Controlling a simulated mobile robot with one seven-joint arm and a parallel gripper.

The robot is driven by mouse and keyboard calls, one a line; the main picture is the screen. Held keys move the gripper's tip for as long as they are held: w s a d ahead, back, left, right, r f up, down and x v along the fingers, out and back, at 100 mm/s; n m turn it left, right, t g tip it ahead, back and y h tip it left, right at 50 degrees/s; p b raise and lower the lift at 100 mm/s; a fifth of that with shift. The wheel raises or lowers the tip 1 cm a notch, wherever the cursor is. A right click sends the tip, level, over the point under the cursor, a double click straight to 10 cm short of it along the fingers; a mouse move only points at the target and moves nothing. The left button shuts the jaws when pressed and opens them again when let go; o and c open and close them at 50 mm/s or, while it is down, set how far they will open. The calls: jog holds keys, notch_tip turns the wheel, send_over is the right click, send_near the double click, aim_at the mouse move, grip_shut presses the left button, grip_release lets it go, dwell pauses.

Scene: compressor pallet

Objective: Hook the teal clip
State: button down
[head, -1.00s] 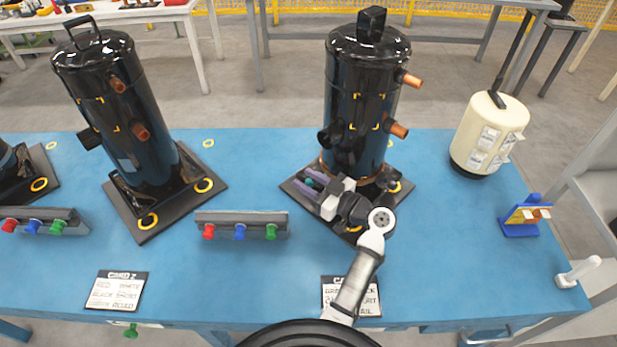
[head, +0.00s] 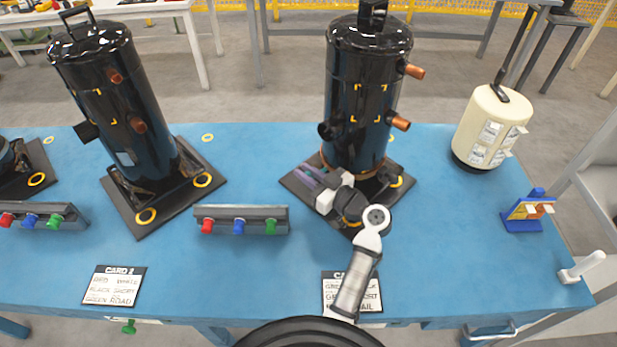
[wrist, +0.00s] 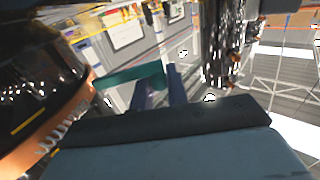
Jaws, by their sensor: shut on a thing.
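The teal clip (wrist: 135,76) shows in the wrist view as a flat teal piece at the purple fingertips of my gripper (wrist: 162,88). My gripper is shut on it. In the head view my gripper (head: 309,181) is low at the front left of the right black compressor (head: 365,90), over its base plate. The clip is too small there to make out clearly. A copper-coloured band (head: 324,162) runs round the compressor's foot. The band (wrist: 62,125) is large at the left of the wrist view, with a coiled part; the clip's end is near it. I cannot tell whether they touch.
A second black compressor (head: 120,105) stands on a plate at the left. A rack (head: 240,220) with red, blue and green knobs lies between. A cream canister (head: 490,128) and a small blue stand (head: 523,222) are at the right. The blue table (head: 440,260) is clear at front right.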

jog(key=w+m+t+h, duration=0.1)
jog(key=m+t+h, duration=0.1)
jog(key=h, duration=0.1)
jog(key=w+m+t+h+p, duration=0.1)
jog(key=m+t+h, duration=0.1)
jog(key=m+h, duration=0.1)
jog(key=w+a+m+t+h, duration=0.1)
jog(key=m+h, duration=0.1)
jog(key=h, duration=0.2)
jog(key=shift+w+a+r+m+t+h+p, duration=0.1)
jog(key=shift+w+r+m+t+h+p, duration=0.05)
jog(key=shift+w+m+t+h+p, duration=0.2)
jog(key=shift+w+m+h+p, duration=0.1)
jog(key=shift+m+h+p, duration=0.15)
jog(key=shift+p, duration=0.05)
jog(key=c, duration=1.4)
grip_release()
jog(key=shift+c, duration=0.2)
jog(key=shift+f, duration=0.2)
